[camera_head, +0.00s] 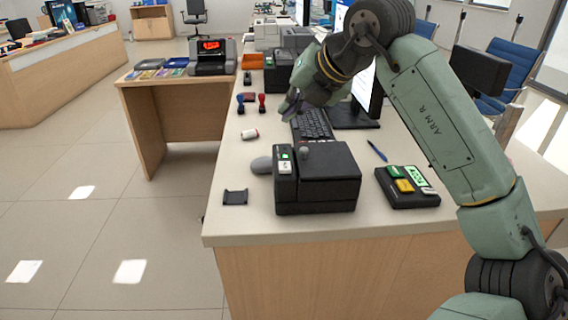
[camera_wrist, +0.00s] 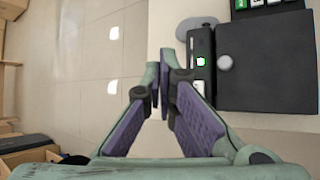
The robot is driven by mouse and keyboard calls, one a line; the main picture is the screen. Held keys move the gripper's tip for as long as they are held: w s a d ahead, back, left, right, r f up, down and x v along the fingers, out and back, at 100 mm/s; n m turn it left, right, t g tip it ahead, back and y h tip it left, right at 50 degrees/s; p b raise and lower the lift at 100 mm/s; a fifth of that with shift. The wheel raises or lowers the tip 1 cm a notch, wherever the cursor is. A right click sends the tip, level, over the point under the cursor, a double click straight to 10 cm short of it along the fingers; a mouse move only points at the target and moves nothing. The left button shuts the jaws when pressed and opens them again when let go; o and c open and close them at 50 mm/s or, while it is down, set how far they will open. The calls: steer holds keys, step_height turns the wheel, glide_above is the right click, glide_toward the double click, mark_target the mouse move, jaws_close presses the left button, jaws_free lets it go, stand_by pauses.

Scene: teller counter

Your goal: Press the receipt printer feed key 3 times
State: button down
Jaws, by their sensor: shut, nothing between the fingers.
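The receipt printer (camera_head: 330,187) is a black box at the near end of the counter. A narrow key panel (camera_head: 285,182) with small green and white parts runs along its left side. In the wrist view the printer (camera_wrist: 265,75) fills the right, and a lit green-and-white key (camera_wrist: 201,62) shows on its panel. My gripper (camera_head: 288,104) hangs above the counter beyond the printer in the head view, partly hidden by my arm. In the wrist view my gripper (camera_wrist: 160,88) is shut and empty, its fingertips left of the panel with no visible contact.
A keypad with coloured keys (camera_head: 405,198) lies right of the printer, near a blue pen (camera_head: 377,150). A grey oval object (camera_head: 262,165) and a black holder (camera_head: 235,197) lie left. A keyboard (camera_head: 312,126), monitor and stamps stand beyond. The counter's left strip is partly clear.

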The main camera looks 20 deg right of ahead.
mark_target(289, 164)
steer(key=shift+f, duration=0.1)
step_height(289, 164, down, 9)
steer(key=b, duration=0.6)
stand_by(1.5)
steer(key=shift+f+b, duration=0.25)
steer(key=shift+b, duration=0.3)
steer(key=shift+f+b, duration=0.4)
steer(key=shift+f, duration=0.05)
stand_by(0.4)
steer(key=shift+r, duration=0.1)
stand_by(0.3)
steer(key=shift+r+p, duration=0.5)
steer(key=shift+r, duration=0.3)
